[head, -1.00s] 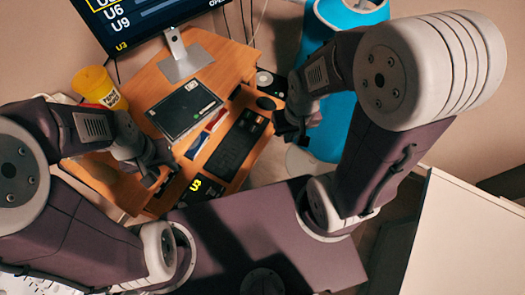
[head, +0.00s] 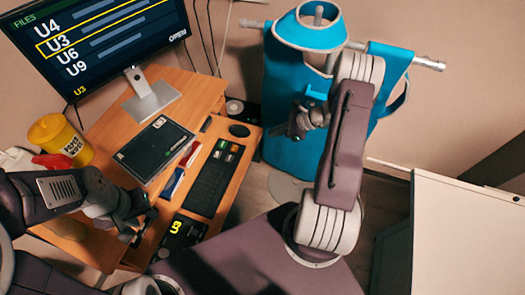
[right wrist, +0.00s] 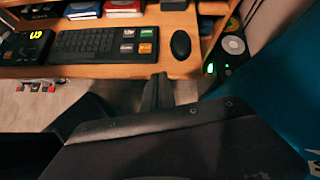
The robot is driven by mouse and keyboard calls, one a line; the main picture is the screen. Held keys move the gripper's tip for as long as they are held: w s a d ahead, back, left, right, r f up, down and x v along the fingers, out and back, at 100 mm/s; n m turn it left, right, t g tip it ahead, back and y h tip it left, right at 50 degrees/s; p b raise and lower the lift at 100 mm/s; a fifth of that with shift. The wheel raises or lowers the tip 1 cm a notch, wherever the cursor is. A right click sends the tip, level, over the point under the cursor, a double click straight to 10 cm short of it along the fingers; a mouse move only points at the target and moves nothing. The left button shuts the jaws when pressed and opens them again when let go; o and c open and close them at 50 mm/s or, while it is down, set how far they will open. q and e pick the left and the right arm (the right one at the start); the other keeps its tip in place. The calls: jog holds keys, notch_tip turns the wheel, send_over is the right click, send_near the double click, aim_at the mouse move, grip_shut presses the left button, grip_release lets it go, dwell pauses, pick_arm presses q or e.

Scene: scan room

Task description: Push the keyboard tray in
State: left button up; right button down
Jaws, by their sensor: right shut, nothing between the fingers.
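The wooden keyboard tray (head: 228,188) sticks out from under the desk top. It carries a black keyboard (head: 207,180), a mouse (head: 239,130) and a dark box marked U3 (head: 184,232). In the right wrist view the tray's front edge (right wrist: 120,72) runs across the upper picture. My right gripper (head: 301,124) is shut and empty, to the right of the tray and in front of a blue apron; its dark fingers (right wrist: 158,92) show just below the tray edge in the wrist view. My left gripper (head: 140,216) is at the desk's near left side; its fingers are too dark to judge.
A tablet (head: 153,148) and a monitor (head: 103,38) stand on the desk, with a yellow tub (head: 60,140) at left. Red and blue books lie beside the keyboard. The blue apron (head: 285,110) hangs on a stand at right. A white cabinet (head: 455,235) stands at lower right.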

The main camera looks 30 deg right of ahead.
jog(key=s+d+f+m, duration=0.3)
jog(key=s+d+f, duration=0.1)
jog(key=s+f, duration=0.15)
jog(key=w+r+x, duration=0.2)
jog(key=x, duration=1.1)
jog(key=shift+a, duration=0.2)
jog(key=shift+w+a, duration=0.1)
jog(key=shift+w, duration=0.05)
